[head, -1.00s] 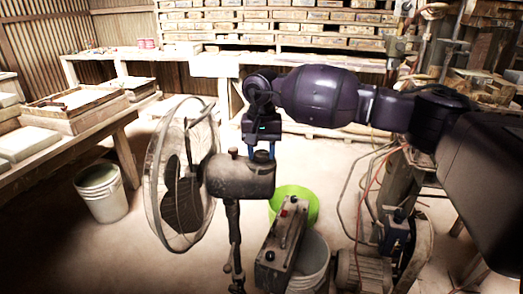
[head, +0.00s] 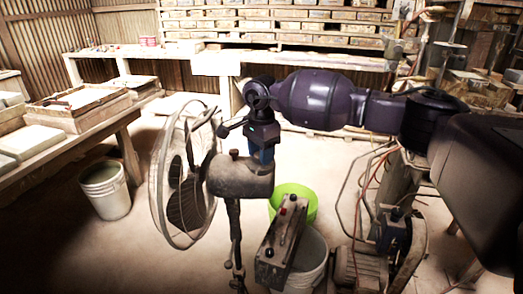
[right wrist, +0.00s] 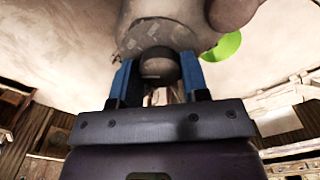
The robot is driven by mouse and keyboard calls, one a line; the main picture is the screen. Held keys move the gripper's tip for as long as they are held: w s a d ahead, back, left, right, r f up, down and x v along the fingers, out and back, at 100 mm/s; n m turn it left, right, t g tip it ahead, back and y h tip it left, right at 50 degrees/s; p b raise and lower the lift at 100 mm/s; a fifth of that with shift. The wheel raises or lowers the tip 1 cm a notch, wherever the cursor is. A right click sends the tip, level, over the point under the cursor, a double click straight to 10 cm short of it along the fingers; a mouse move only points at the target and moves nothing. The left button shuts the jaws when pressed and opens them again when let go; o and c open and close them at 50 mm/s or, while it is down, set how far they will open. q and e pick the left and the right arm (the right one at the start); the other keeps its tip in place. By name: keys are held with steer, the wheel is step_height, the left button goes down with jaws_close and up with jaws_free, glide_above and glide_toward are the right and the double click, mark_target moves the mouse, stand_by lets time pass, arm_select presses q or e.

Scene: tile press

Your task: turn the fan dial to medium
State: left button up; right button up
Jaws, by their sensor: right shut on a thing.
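The standing fan has a round wire cage (head: 182,175) and a dark motor housing (head: 240,180) on a thin pole. A small knob (head: 233,153) sits on top of the housing. My right gripper (head: 263,160) comes down at the housing's far right side, its tips partly hidden there. In the right wrist view, its blue fingers (right wrist: 158,64) are shut on a dark round dial (right wrist: 160,68), one finger on each side. The dial's marks cannot be read. My left gripper is not in view.
A control box (head: 281,245) with a red button stands below the fan, beside a green tub (head: 296,198) and a grey bucket (head: 311,262). A white bucket (head: 105,190) stands left, near a bench with trays (head: 80,108). Hoses and machinery fill the right.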

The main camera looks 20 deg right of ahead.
steer(key=shift+r+m+p, duration=0.25)
steer(key=shift+m+p, duration=0.05)
steer(key=shift+m, duration=0.7)
steer(key=shift+m+p, duration=0.4)
steer(key=shift+m, duration=0.8)
steer(key=shift+f+m+p, duration=0.15)
steer(key=shift+m+p, duration=0.25)
steer(key=shift+m, duration=0.8)
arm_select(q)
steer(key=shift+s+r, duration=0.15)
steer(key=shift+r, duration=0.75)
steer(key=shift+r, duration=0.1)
arm_select(e)
steer(key=o, duration=0.9)
steer(key=shift+o, duration=0.2)
